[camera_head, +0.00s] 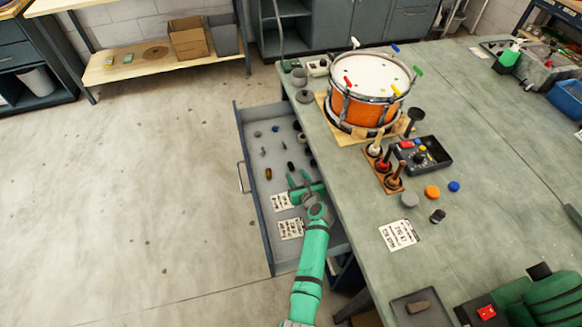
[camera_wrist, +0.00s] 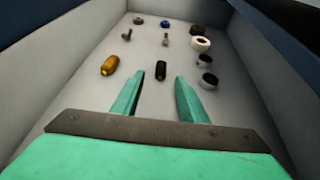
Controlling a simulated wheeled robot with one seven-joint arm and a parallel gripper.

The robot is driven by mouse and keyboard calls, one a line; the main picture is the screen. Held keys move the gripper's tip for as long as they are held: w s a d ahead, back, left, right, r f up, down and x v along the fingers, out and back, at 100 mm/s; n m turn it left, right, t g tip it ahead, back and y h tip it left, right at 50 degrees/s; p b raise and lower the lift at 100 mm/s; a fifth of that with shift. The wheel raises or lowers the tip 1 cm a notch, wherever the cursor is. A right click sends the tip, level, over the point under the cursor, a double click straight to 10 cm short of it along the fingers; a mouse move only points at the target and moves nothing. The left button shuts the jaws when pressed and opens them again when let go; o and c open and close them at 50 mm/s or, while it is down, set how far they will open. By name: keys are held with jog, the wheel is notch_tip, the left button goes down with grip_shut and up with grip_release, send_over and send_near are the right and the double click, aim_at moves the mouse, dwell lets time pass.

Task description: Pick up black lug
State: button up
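The black lug (camera_wrist: 161,71) is a small dark oblong piece on the floor of the open drawer (camera_head: 241,139). In the wrist view it lies just ahead of and between the fingertips of my gripper (camera_wrist: 158,88). The black lug also shows in the head view (camera_head: 291,166), just beyond the fingers. My gripper (camera_head: 298,177) is open, with nothing between its fingers, and reaches down into the drawer. A gold lug (camera_wrist: 109,65) lies to the left of the black lug.
Right of the lug in the wrist view lie black-topped caps (camera_wrist: 208,81) and a white ring (camera_wrist: 200,44). Small screws (camera_wrist: 165,40) and a blue piece (camera_wrist: 165,23) lie farther back. Drawer walls flank my gripper. The bench holding the orange drum (camera_head: 362,107) stands right of the drawer.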

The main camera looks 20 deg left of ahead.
aim_at(293, 169)
jog(key=shift+x, duration=2.4)
jog(key=shift+d, duration=0.15)
jog(key=shift+c, duration=0.6)
grip_shut()
